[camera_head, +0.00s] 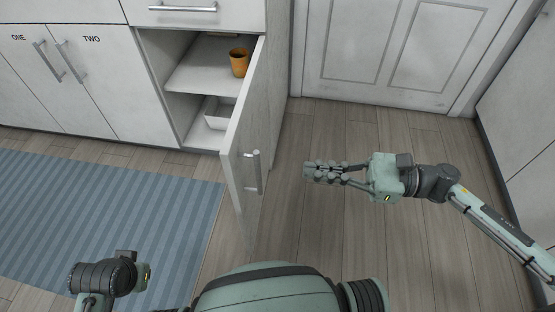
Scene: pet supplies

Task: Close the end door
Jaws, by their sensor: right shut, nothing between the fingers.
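The end door (249,139) of the white cabinet row stands wide open in the camera_head view, swung out toward me. Its metal bar handle (254,172) is near its free edge, on the face toward the right. My right gripper (312,171) is shut and empty, over the floor to the right of the handle and apart from it. The fingers point left toward the door. Part of my left arm shows at the bottom left, but its fingers are not visible.
The open compartment has a shelf (196,75) with an orange cup (239,62) and a white bin (217,113) below. Closed doors marked ONE and TWO are on the left. A blue striped rug (100,215) lies in front. Wooden floor right of the door is clear.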

